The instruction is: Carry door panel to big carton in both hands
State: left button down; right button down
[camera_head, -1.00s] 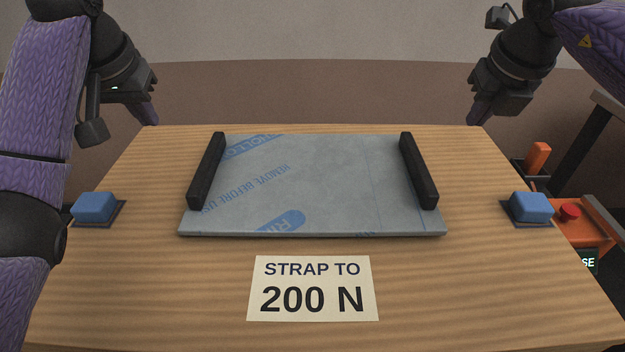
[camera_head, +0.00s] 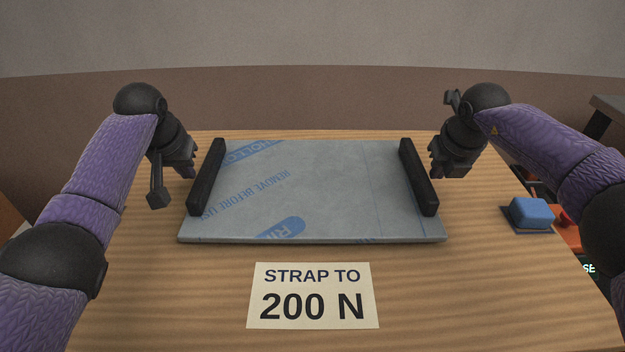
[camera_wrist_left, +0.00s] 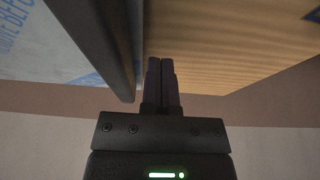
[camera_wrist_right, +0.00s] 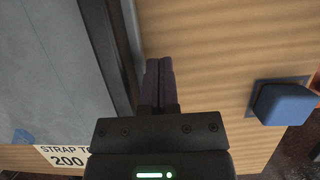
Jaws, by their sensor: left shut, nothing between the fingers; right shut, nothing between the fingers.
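The door panel (camera_head: 320,190) lies flat on the wooden table, grey with blue printed film. A black bar runs along its left edge (camera_head: 206,178) and another along its right edge (camera_head: 419,177). My left gripper (camera_head: 190,172) is just outside the left bar; in the left wrist view its fingers (camera_wrist_left: 161,80) are shut, empty and beside the bar. My right gripper (camera_head: 437,172) is just outside the right bar; in the right wrist view its fingers (camera_wrist_right: 159,82) are shut, empty and beside the bar. No big carton is in view.
A blue block (camera_head: 531,214) sits on a dark pad at the table's right side. A "STRAP TO 200 N" card (camera_head: 312,296) lies in front of the panel. An orange thing (camera_head: 567,232) shows past the right edge.

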pick_arm(q)
jog(key=shift+d, duration=0.45)
pick_arm(e)
jog(key=shift+a, duration=0.45)
pick_arm(q)
jog(key=shift+r, duration=0.1)
pick_arm(e)
jog(key=shift+r, duration=0.1)
